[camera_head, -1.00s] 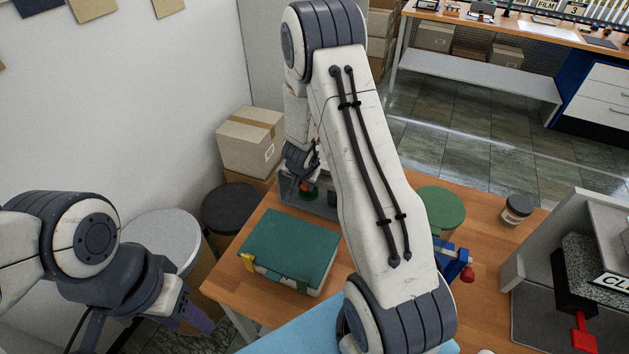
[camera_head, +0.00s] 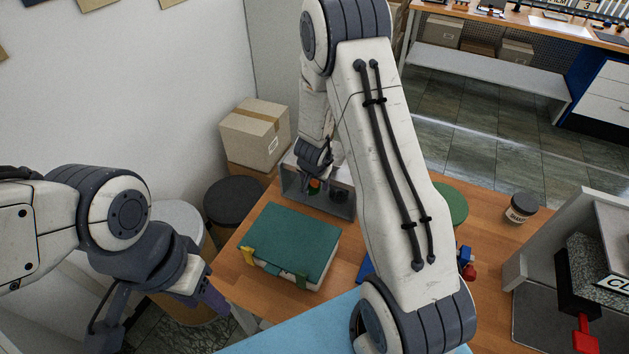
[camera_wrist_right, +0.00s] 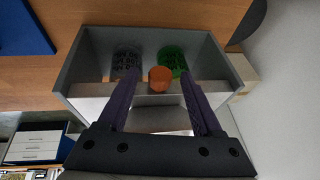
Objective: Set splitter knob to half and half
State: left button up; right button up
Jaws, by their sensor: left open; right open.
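The splitter is a grey open-fronted box (camera_head: 341,203) on the far left part of the wooden table, with an orange knob (camera_head: 314,186) partly hidden by my right gripper (camera_head: 316,172). In the right wrist view, the orange knob (camera_wrist_right: 160,79) shows between the two purple fingers of my right gripper (camera_wrist_right: 159,85), which is open. Gaps show between the knob and the fingers; contact is not visible. Behind it, inside the grey box (camera_wrist_right: 75,72), are a clear dark-looking cup and a green cup (camera_wrist_right: 172,61). My left gripper (camera_head: 212,300) is open and empty at the lower left, off the table's edge.
A teal-topped case (camera_head: 292,240) lies on the table near the splitter. A green round lid (camera_head: 453,203), a dark-lidded jar (camera_head: 521,208) and a press with a red handle (camera_head: 586,335) stand to the right. Cartons (camera_head: 254,135) and a black-topped drum (camera_head: 234,203) stand beyond the table.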

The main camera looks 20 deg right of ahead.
jog(key=p+v, duration=0.4)
jog(key=v, duration=0.6)
jog(key=shift+r+p, duration=0.2)
jog(key=shift+p, duration=0.1)
jog(key=shift+s, duration=0.1)
